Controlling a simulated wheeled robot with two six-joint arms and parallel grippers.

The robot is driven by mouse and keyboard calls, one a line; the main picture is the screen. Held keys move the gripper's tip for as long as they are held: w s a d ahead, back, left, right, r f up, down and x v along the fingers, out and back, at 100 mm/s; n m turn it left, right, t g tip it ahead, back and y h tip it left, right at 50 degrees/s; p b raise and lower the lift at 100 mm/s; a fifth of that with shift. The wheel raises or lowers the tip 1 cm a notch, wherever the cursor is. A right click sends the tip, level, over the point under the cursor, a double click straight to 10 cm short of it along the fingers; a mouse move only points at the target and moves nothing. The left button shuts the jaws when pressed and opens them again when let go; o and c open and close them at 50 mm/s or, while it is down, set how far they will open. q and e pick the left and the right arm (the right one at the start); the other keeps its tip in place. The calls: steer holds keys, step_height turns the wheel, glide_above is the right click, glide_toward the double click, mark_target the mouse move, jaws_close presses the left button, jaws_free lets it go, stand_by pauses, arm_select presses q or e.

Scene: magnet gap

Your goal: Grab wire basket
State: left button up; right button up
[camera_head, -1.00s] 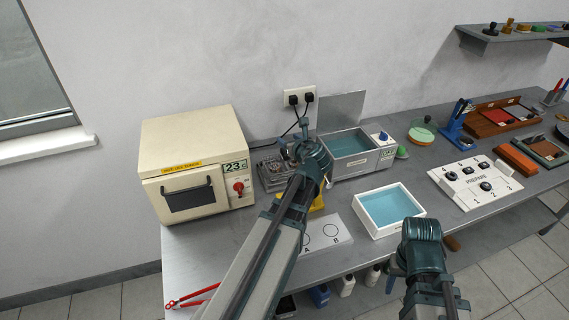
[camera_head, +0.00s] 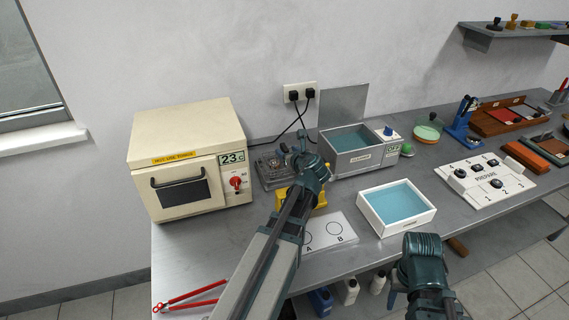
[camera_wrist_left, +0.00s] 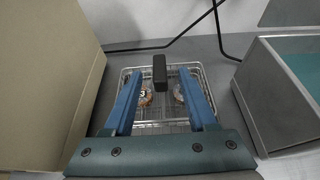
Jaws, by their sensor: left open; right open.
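The wire basket (camera_wrist_left: 204,83) lies below my left gripper in the left wrist view, on the grey bench between the cream oven and the metal bath. Two round pieces sit in it, one marked 3. A black upright block, apparently its handle, shows between my left gripper's blue fingers (camera_wrist_left: 160,78), which are open and not visibly closed on it. In the head view the basket (camera_head: 270,170) is partly hidden by my left gripper (camera_head: 294,150). My right gripper (camera_head: 393,288) is low at the front, away from the basket; its fingers are mostly hidden.
The cream oven (camera_head: 185,135) stands close on the left, the water-filled metal bath (camera_head: 362,158) close on the right. Black cables (camera_head: 305,112) run behind. A yellow object (camera_head: 285,197) and an A/B card (camera_head: 340,228) lie in front, with a white tray (camera_head: 428,213) farther right.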

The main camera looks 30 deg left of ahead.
mark_target(282, 147)
arm_select(q)
steer(key=b+x, duration=0.2)
steer(key=x, duration=0.4)
steer(key=shift+w+f, duration=0.1)
steer(key=shift+f, duration=0.05)
jaws_close()
